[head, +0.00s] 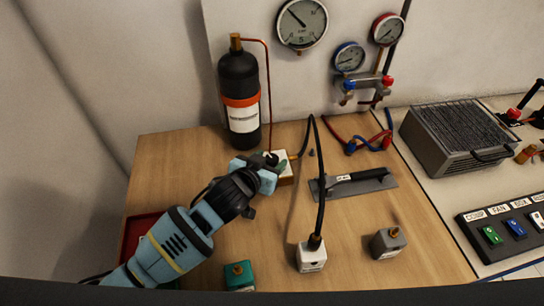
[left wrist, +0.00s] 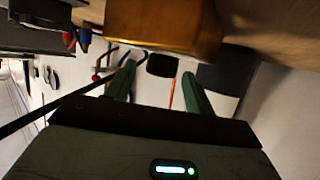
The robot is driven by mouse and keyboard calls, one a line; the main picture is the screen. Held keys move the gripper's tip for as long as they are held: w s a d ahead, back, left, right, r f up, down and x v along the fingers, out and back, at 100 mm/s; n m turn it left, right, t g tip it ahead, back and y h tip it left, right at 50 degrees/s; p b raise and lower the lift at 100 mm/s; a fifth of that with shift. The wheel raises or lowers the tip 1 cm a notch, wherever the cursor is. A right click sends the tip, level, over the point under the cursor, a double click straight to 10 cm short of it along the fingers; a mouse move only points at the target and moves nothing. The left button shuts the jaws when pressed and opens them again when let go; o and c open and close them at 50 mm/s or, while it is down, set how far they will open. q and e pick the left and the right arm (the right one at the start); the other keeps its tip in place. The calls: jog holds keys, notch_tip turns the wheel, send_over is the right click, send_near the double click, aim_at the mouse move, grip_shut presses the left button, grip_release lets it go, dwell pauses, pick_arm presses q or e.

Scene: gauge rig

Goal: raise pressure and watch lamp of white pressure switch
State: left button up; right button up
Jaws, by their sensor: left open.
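The white pressure switch (head: 311,259) stands on the wooden table, near the front. A black hose (head: 322,185) rises from its top and loops over to the brass fitting of a small white box (head: 286,179). I cannot make out a lit lamp on the switch. My left gripper (head: 272,162) is open at that box, partly covering it; I cannot tell whether it touches. In the left wrist view its green fingers (left wrist: 158,78) are apart, with a brown-orange block above them. The large round gauge (head: 302,23) on the wall has its needle toward upper left. My right gripper is out of view.
A black cylinder with an orange band (head: 239,105) stands behind my gripper. A manifold (head: 362,84) hangs on the wall. A switch panel (head: 508,228) is at right.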

pick_arm(q)
jog(key=shift+x, duration=1.1)
jog(key=shift+c, duration=0.3)
jog(key=c, duration=0.9)
